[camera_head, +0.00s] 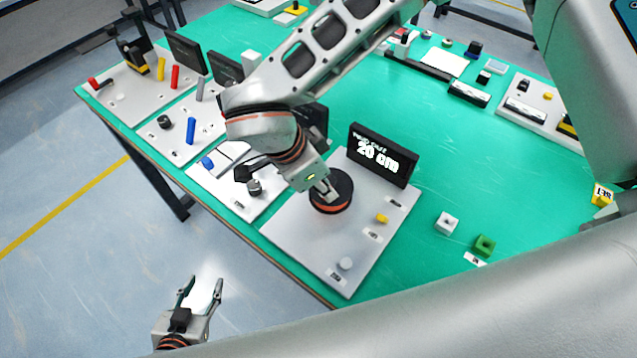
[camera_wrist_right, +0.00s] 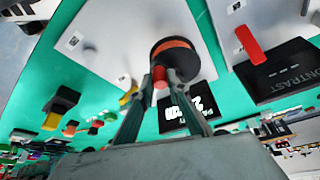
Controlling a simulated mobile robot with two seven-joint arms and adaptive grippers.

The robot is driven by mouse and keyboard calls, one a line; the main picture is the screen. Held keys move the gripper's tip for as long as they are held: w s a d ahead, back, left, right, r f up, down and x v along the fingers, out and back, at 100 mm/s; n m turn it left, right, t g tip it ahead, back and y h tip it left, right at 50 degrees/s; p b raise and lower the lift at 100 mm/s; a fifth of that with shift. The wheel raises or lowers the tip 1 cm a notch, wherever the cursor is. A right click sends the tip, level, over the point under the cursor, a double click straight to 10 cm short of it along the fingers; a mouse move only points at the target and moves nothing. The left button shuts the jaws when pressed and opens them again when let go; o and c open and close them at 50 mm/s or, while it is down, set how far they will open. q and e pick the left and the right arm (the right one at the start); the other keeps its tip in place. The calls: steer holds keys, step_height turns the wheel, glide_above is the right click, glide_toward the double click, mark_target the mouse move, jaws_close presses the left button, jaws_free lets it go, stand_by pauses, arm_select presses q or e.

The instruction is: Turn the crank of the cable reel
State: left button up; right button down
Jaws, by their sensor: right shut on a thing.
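The cable reel (camera_head: 335,203) is a black disc with an orange band, on a white board in front of the display. In the right wrist view the reel (camera_wrist_right: 178,55) has a small red crank handle (camera_wrist_right: 160,76) near its edge. My right gripper (camera_head: 328,192) reaches over the reel from above; in the right wrist view its fingers (camera_wrist_right: 160,78) are closed on the red handle from both sides. The black display (camera_head: 383,155) reads "20 cm". My left gripper (camera_head: 202,285) is open and empty, off the table's front edge.
The reel's white board (camera_head: 300,240) also bears a yellow knob (camera_head: 382,219) and a white round button (camera_head: 345,263). A white block (camera_head: 447,222) and a green block (camera_head: 484,245) lie to the right. Other boards with switches stand to the left.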

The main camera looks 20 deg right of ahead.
steer(key=shift+s+d+n+t+b, duration=0.15)
steer(key=shift+d+n+t+b, duration=0.15)
steer(key=shift+n, duration=0.45)
steer(key=shift+s+d+n+t+b, duration=0.15)
steer(key=shift+d+n+t+b, duration=0.1)
steer(key=shift+n, duration=0.5)
steer(key=c, duration=1.9)
jaws_free()
steer(key=v, duration=1.2)
steer(key=shift+d+r, duration=0.1)
steer(key=shift+d, duration=0.25)
steer(key=shift+s+y, duration=0.15)
steer(key=shift+y, duration=0.15)
